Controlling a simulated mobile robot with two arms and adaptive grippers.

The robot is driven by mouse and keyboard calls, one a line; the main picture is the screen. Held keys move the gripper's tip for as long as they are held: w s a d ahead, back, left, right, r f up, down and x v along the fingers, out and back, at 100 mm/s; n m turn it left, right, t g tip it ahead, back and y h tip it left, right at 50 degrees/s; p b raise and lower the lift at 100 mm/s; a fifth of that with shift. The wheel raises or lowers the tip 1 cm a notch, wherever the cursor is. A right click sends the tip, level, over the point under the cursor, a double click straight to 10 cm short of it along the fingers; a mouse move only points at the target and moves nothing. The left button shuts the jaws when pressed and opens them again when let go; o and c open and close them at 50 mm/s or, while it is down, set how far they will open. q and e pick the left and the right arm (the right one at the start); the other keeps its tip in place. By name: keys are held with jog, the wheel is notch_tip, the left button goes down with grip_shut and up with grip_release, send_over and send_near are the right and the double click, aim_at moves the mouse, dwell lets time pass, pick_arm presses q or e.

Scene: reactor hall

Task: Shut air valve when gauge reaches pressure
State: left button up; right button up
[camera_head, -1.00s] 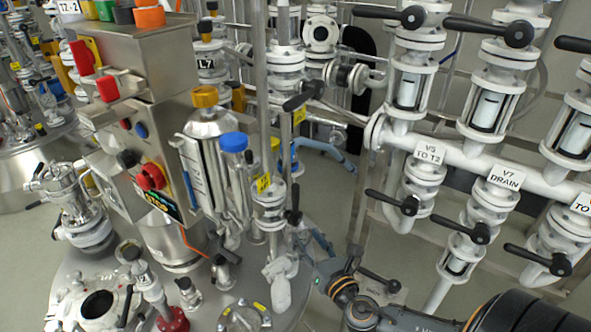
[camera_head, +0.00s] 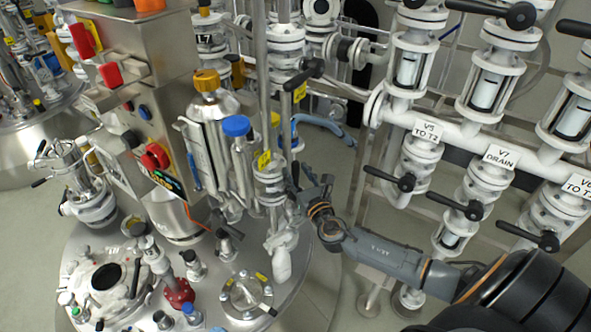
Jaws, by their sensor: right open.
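My right gripper (camera_head: 306,194) is at the end of my arm that comes in from the lower right. It is open, its dark fingers right beside a white flanged valve (camera_head: 270,182) on a vertical pipe over the steel vessel lid. A small black handle (camera_head: 295,174) on this valve stands close to the fingers; I cannot tell whether they touch it. No label names this as the air valve. I cannot make out a pressure gauge dial. My left gripper is not in view.
A steel control box (camera_head: 130,85) with red knobs stands at left. Blue-capped (camera_head: 236,127) and yellow-capped (camera_head: 206,81) fittings rise left of the valve. White piping with a V5 label (camera_head: 427,131) and black-handled valves (camera_head: 403,182) fills the right. Grey floor shows between.

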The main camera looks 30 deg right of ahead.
jog(key=shift+w+d, duration=0.1)
jog(key=shift+w, duration=0.55)
grip_shut()
